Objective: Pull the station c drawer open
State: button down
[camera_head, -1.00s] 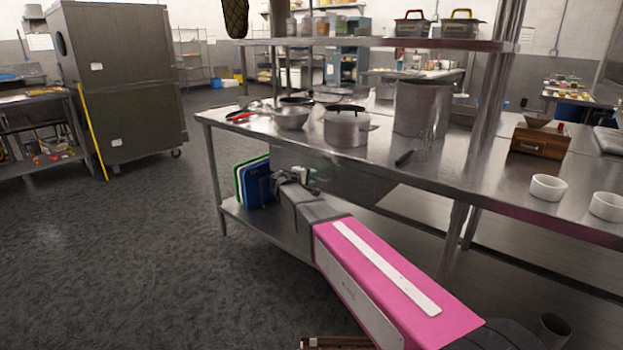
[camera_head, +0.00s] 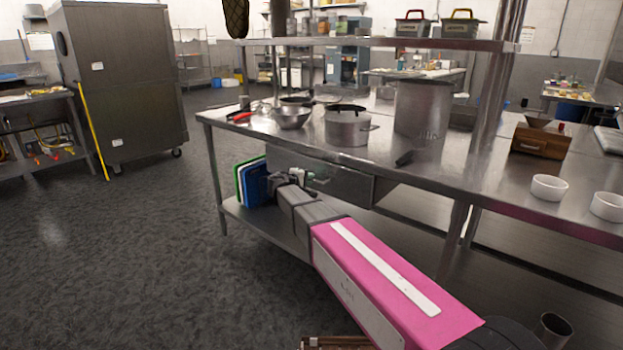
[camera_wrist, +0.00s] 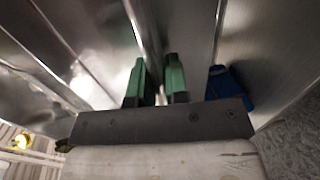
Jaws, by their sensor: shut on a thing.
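The station c drawer (camera_head: 345,188) is a grey metal box under the near edge of the steel table (camera_head: 460,185). Its front and right side show in the head view; how far it stands out is hard to tell. My gripper (camera_head: 306,177) is at the drawer's front, left of its middle, with my wrist hiding part of it. In the wrist view, the green fingers of my gripper (camera_wrist: 159,82) are close together around a thin metal edge that looks like the drawer handle (camera_wrist: 150,45). The handle is hidden in the head view.
Blue, white and green boards (camera_head: 254,183) stand on the lower shelf, left of my gripper. Bowls (camera_head: 291,116), a pot (camera_head: 348,127) and a tall pot (camera_head: 421,108) stand on the table above. The floor (camera_head: 150,250) at the left is clear.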

jog(key=f+v, duration=0.3)
jog(key=v, duration=1.3)
jog(key=s+f+v, duration=0.1)
jog(key=f+v, duration=0.2)
jog(key=v, duration=1.3)
jog(key=shift+a+f, duration=0.35)
jog(key=shift+f, duration=0.15)
jog(key=shift+s, duration=0.1)
jog(key=c, duration=1.1)
grip_release()
jog(key=shift+c, duration=0.2)
jog(key=shift+a, duration=0.1)
jog(key=v, duration=1)
jog(key=shift+s, duration=0.35)
jog(key=shift+a, duration=0.1)
